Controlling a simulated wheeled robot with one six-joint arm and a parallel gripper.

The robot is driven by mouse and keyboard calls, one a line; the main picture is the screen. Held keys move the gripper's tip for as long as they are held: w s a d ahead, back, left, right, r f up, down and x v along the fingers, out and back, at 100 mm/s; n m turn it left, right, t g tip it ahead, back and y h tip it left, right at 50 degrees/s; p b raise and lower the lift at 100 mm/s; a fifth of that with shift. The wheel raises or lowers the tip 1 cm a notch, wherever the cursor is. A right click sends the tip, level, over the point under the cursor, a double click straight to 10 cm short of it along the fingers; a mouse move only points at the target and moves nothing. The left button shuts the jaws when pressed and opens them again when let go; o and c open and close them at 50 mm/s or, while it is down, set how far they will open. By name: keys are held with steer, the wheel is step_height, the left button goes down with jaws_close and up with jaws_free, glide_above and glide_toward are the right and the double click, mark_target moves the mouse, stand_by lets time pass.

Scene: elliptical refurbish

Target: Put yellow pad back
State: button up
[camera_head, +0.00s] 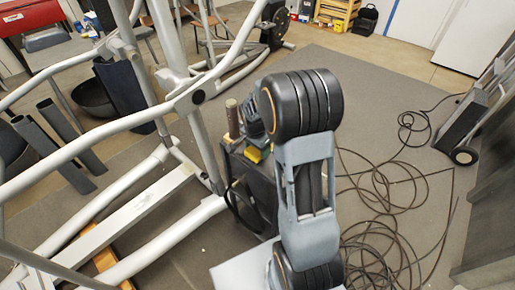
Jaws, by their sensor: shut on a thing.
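The yellow pad (254,155) shows as a small yellow block near the middle of the head view, just above a dark box-like unit (262,185). My gripper (254,140) is partly hidden behind the large black joint of my arm. It points down at the pad and appears shut on it. The fingertips are too small and dark to make out clearly. I cannot tell whether the pad touches the dark unit below it.
The grey elliptical frame (120,127) fills the left, with long bars close to my arm. Loose black cable (395,205) lies coiled on the grey mat to the right. A wheeled dark machine (462,125) stands at far right.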

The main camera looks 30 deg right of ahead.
mark_target(255, 150)
steer(key=shift+f, duration=0.25)
steer(key=shift+f, duration=0.2)
steer(key=o, duration=0.9)
steer(key=shift+r, duration=0.1)
step_height(255, 150, up, 11)
steer(key=a, duration=0.1)
steer(key=s+a+r+n+t, duration=0.1)
steer(key=s+a+r+n, duration=0.1)
steer(key=s+a+n, duration=0.2)
steer(key=s+a+r+n+t+y, duration=0.1)
steer(key=s+a+n, duration=0.3)
steer(key=s+n, duration=0.5)
steer(key=s, duration=0.3)
steer(key=shift+s+a+r+n+t+y+p, duration=0.15)
steer(key=shift+s+r+n+t+y+p, duration=0.15)
steer(key=shift+s+r+t, duration=0.1)
